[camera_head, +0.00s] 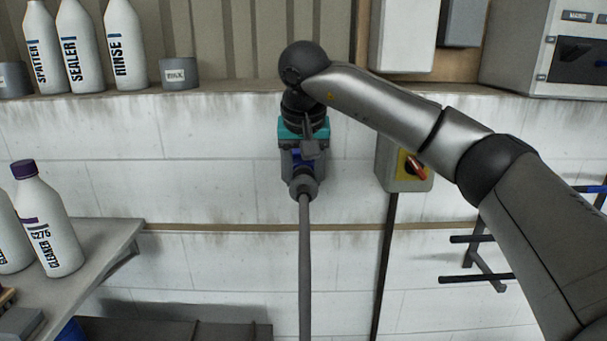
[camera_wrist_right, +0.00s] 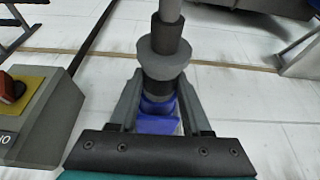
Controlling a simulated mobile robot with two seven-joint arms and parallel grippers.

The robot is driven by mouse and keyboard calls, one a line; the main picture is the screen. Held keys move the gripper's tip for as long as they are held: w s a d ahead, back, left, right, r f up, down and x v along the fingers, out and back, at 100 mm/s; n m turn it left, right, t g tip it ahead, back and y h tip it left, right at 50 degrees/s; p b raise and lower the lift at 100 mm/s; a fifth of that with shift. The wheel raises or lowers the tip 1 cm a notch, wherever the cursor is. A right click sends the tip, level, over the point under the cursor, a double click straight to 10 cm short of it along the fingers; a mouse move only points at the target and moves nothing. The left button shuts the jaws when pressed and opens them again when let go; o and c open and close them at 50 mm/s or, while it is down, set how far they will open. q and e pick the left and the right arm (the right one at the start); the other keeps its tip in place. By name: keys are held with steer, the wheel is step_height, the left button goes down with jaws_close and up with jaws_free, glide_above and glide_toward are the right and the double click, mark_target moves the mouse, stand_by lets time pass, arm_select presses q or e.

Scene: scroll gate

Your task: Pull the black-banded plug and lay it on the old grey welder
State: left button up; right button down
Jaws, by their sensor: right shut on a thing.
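The plug (camera_head: 301,186) is grey with a thick grey cable running straight down from it. In the right wrist view, the plug (camera_wrist_right: 163,62) shows a grey collar and a black band below it, with a blue part (camera_wrist_right: 157,112) nearest my palm. My right gripper (camera_head: 305,158) comes down in front of the white wall and is shut on the plug; its fingers stand on either side of it in the right wrist view (camera_wrist_right: 159,92). The wrist and gripper hide what lies behind, so I cannot tell whether the plug sits in a socket. I cannot make out the grey welder. My left gripper is not in view.
A switch box (camera_head: 391,169) with a red handle on yellow is on the wall, just right of the plug. A ledge above holds bottles (camera_head: 124,45) and a grey cup (camera_head: 178,73). A bench (camera_head: 92,262) with bottles stands at left. Dark hooks (camera_head: 470,278) are at lower right.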

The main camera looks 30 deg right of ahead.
mark_target(304, 187)
steer(key=shift+s+a, duration=0.1)
steer(key=shift+s, duration=0.05)
stand_by(0.8)
steer(key=shift+s+a+r, duration=0.1)
steer(key=shift+s, duration=0.15)
steer(key=shift+s+a+b, duration=0.25)
steer(key=shift+s+a, duration=0.05)
steer(key=shift+s, duration=0.3)
steer(key=shift+s+a+b, duration=0.3)
steer(key=shift+s, duration=0.35)
steer(key=shift+s+a+b, duration=0.25)
steer(key=shift+s+a, duration=0.05)
steer(key=shift+s, duration=0.3)
steer(key=s+a+f+n+b, duration=0.1)
steer(key=s+a+f+b, duration=0.1)
steer(key=f+b, duration=0.4)
steer(key=s+a+f+n+y+b, duration=0.1)
steer(key=f+b, duration=0.5)
steer(key=f, duration=0.8)
steer(key=s+a+f+n+y+b, duration=0.1)
steer(key=s+a+f+n+b, duration=0.2)
steer(key=f, duration=0.8)
steer(key=s+a+b, duration=0.2)
steer(key=shift+t+b, duration=0.3)
steer(key=shift+b, duration=0.1)
